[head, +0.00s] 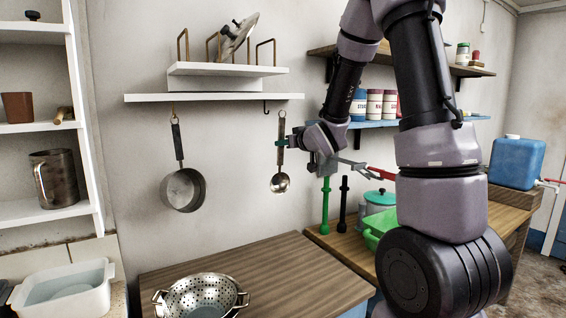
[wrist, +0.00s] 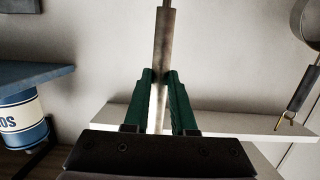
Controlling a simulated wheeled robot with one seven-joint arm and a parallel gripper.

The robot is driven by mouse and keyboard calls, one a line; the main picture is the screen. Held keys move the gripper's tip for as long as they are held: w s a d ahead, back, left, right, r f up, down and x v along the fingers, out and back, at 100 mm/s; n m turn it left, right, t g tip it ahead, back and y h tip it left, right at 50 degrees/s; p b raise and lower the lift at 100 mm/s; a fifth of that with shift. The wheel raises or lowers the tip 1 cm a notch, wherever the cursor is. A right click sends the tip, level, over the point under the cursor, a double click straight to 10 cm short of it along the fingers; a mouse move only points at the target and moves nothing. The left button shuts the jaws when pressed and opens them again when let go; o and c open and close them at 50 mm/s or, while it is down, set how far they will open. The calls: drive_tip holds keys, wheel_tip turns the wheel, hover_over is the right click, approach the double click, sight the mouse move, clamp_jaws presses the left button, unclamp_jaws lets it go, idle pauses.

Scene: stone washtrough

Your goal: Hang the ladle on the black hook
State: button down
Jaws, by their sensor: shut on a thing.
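My gripper (head: 282,143) is shut on the ladle's handle. In the wrist view, the green fingers (wrist: 160,100) clasp the handle (wrist: 162,40) from both sides. The black hook (head: 265,108) hangs under the white wall shelf (head: 215,98), near its right end. The handle's top end is just right of the hook and looks apart from it; the depth gap is unclear. I cannot make out the black hook in the wrist view.
A saucepan (head: 183,189) hangs from a brass hook (head: 174,110) to the left. A plate rack with a lid (head: 238,38) stands above the shelf. A blue shelf with tins (head: 374,105) is close on the right. A colander (head: 203,297) sits on the counter below.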

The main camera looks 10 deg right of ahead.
drive_tip(key=shift+s+a+r, duration=0.15)
drive_tip(key=shift+a+r, duration=0.3)
drive_tip(key=shift+y, duration=0.3)
drive_tip(key=x, duration=0.9)
drive_tip(key=shift+w, duration=0.4)
idle(0.5)
idle(0.5)
